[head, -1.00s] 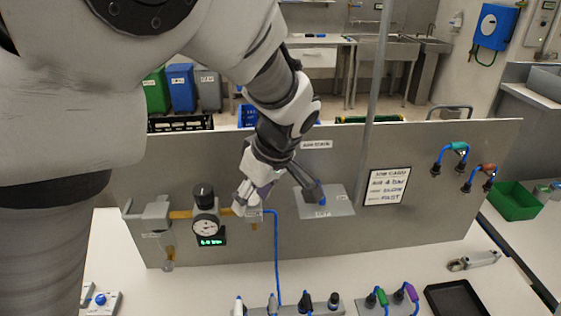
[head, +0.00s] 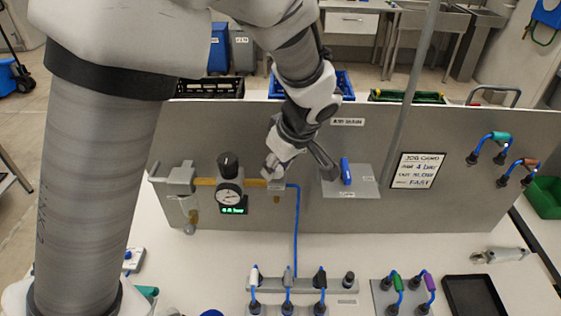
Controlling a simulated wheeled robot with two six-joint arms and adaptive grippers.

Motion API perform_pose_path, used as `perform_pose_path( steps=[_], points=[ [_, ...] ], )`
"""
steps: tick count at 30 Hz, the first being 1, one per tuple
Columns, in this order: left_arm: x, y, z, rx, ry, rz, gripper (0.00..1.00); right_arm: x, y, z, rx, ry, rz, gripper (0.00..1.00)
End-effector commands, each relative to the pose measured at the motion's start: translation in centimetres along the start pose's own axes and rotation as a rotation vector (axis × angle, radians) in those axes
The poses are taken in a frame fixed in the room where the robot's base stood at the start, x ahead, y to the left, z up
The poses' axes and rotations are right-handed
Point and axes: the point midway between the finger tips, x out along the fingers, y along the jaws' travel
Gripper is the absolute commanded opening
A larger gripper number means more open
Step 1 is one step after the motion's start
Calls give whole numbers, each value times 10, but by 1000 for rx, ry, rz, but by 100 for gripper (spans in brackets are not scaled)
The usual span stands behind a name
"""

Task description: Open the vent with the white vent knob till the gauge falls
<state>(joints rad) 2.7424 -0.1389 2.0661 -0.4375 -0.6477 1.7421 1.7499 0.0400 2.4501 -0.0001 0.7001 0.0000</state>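The round gauge (head: 229,196) is mounted on the grey panel, with a black knob (head: 228,165) above it and a green display (head: 233,210) below, whose digits are too small to read surely. A brass pipe (head: 204,182) runs through it to a grey fitting (head: 276,184) with a blue hose. My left gripper (head: 299,173) is at the panel front, its fingers spread apart. One finger is by the fitting, the other near the plate with the blue lever (head: 346,171). I cannot make out a white vent knob; it may be hidden behind the gripper. My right gripper is not in view.
A hose manifold (head: 335,282) with several plugs stands on the white bench. A black tray (head: 474,296) and a grey metal part (head: 499,255) lie at right. The job card (head: 418,170) hangs on the panel (head: 450,205). Bench space below the gauge is clear.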

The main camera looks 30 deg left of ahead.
Motion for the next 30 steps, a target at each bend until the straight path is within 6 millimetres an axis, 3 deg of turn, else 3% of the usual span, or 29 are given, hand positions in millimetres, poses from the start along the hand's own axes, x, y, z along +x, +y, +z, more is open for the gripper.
perform_pose_path(
  steps=[1, 2, 17, 30],
  points=[
    [0, 0, 0, 0, 0, 0, 10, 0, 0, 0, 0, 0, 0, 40],
    [0, 0, 0, 0, 0, -1, 0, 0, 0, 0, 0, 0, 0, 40],
    [3, -2, 1, 53, -2, 17, 0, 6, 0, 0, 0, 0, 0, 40],
    [5, -4, 2, 346, -4, 140, 0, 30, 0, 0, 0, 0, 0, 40]
  ],
)
